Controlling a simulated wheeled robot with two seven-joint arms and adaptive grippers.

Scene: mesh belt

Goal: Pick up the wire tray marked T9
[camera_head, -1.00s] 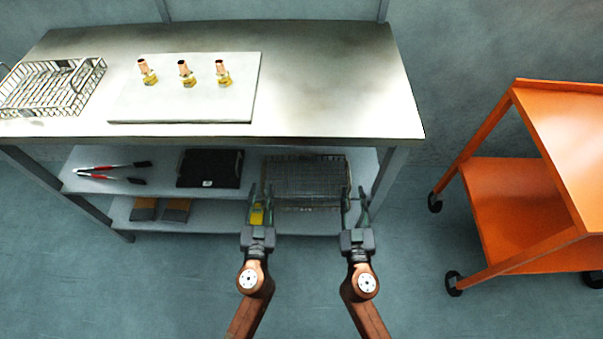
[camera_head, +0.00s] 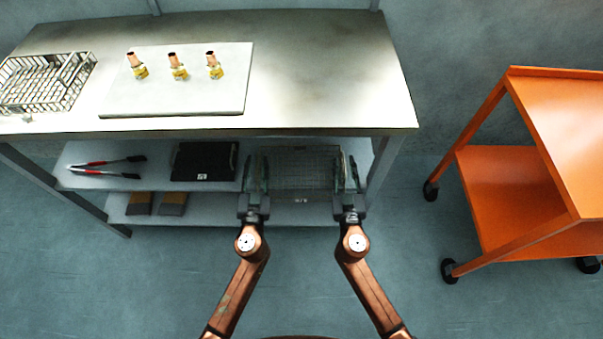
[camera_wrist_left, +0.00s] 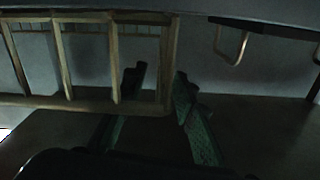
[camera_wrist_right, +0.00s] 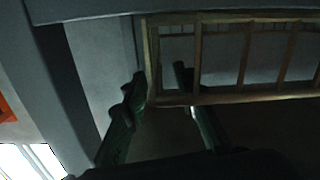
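A wire tray (camera_head: 303,172) sits on the upper shelf under the bench, towards its right end. A small tag on its front edge is too small to read. My left gripper (camera_head: 255,174) is open at the tray's left end. In the left wrist view its fingers (camera_wrist_left: 158,82) stand either side of the tray's end post (camera_wrist_left: 168,65), apart. My right gripper (camera_head: 346,174) is open at the tray's right end. In the right wrist view its fingers (camera_wrist_right: 156,82) likewise straddle the end of the tray frame (camera_wrist_right: 152,60). I cannot tell whether any finger touches the wire.
The same shelf holds a black case (camera_head: 205,160) and red-handled tongs (camera_head: 105,166). Brown blocks (camera_head: 158,203) lie on the lower shelf. The bench top (camera_head: 330,75) overhangs, and a bench leg (camera_head: 381,170) stands just right of my right gripper. An orange cart (camera_head: 500,200) is further right.

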